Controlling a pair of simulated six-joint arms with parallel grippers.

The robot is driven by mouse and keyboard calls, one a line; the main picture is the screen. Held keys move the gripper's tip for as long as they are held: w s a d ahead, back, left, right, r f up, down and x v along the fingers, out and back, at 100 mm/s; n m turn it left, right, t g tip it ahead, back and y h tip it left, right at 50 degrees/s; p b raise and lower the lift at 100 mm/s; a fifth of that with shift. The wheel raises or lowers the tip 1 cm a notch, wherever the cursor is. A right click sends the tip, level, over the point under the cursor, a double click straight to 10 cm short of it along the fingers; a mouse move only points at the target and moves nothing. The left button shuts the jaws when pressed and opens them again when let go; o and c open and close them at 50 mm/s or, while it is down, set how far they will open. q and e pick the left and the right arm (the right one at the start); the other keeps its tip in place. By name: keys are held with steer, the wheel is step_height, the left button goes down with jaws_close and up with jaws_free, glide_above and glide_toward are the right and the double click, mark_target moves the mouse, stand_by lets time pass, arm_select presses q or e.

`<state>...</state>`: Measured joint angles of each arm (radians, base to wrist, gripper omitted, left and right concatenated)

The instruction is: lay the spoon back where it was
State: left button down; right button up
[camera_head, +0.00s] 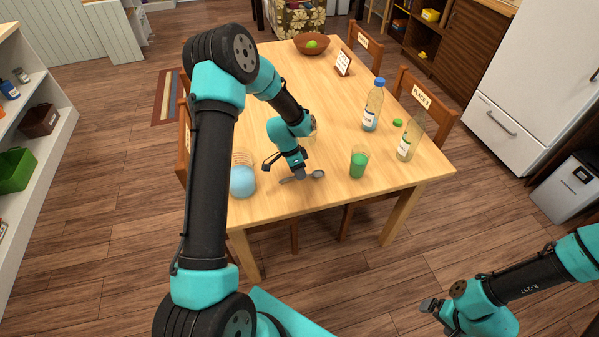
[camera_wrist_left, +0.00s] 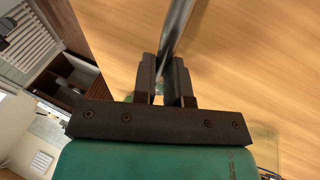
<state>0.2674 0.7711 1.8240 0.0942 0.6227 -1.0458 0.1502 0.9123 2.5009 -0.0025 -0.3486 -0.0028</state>
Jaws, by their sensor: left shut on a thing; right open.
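The metal spoon (camera_head: 318,174) is at the front part of the wooden table (camera_head: 270,200), its bowl pointing right in the head view. My left gripper (camera_head: 299,173) is shut on the spoon's handle. In the left wrist view the handle (camera_wrist_left: 178,28) runs up from between the fingers (camera_wrist_left: 165,82) of that gripper. I cannot tell whether the spoon touches the table or is slightly above it. My right gripper (camera_head: 430,306) is open and empty, low over the floor at the bottom right, away from the table.
A brown bowl (camera_head: 312,50) is far back.

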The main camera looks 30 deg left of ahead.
arm_select(q)
steer(key=shift+f, duration=0.45)
steer(key=c, duration=1.1)
jaws_free()
steer(key=shift+w+a+r, duration=0.1)
steer(key=shift+a+r, duration=0.05)
steer(key=v, duration=1.7)
steer(key=shift+r, duration=0.1)
